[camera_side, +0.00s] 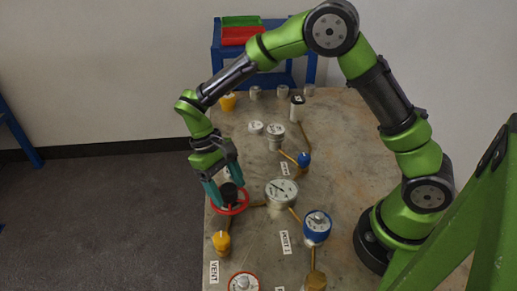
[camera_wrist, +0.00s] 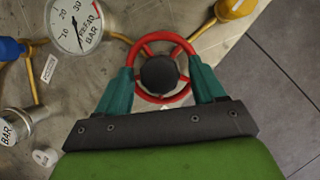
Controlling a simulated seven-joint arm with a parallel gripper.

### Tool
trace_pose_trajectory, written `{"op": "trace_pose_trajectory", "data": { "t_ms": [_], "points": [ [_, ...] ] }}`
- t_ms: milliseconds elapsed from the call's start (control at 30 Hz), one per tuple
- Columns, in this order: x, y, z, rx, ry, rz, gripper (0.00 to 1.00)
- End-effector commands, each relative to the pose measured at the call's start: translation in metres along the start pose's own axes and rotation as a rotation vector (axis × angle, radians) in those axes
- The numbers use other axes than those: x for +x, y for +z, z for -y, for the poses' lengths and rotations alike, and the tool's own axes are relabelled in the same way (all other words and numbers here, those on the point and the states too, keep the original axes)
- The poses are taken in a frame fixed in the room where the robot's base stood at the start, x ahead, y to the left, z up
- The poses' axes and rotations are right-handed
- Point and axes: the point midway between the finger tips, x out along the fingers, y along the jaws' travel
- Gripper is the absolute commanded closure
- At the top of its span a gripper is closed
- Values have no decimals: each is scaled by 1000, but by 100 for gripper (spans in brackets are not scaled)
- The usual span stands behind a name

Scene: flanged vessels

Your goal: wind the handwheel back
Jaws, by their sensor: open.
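The red handwheel (camera_side: 244,204) has a dark round hub and sits near the left edge of the table. In the wrist view its red rim (camera_wrist: 160,38) and spokes show around the black hub (camera_wrist: 158,74). My gripper (camera_side: 225,187) is open, pointing down over the wheel, with one teal finger on each side. In the wrist view the gripper fingers (camera_wrist: 162,80) flank the rim left and right and overlap it in the picture. Whether they touch the rim I cannot tell. The near part of the wheel is partly hidden by the gripper.
A round gauge (camera_side: 282,192) stands right of the wheel, also in the wrist view (camera_wrist: 75,25). A yellow-capped fitting (camera_side: 221,241) by the VENT label, a blue-rimmed gauge (camera_side: 317,226) and a red-rimmed gauge (camera_side: 243,283) stand nearer. The floor (camera_side: 100,215) lies open at left.

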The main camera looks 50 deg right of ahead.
Motion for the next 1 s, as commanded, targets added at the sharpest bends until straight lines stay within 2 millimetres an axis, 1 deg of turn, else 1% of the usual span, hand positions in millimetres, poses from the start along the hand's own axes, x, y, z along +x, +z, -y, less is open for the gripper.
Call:
{"op": "trace_pose_trajectory", "data": {
  "t_ms": [167, 267, 333, 467, 700, 800, 900, 1000],
  "points": [
    [-1, 0, 0, 1, 0, 0, 31],
    [-9, -1, 0, 2, -1, -2, 31],
    [-19, -1, 0, 2, -2, -3, 31],
    [-46, -1, 0, 2, -2, -6, 31],
    [-106, -1, 0, 2, -2, -6, 31],
    [-129, -1, 0, 1, -1, -5, 31],
    [-146, -1, 0, 1, -1, -4, 31],
    [-157, -1, 0, 0, 1, -2, 31]
  ]
}}
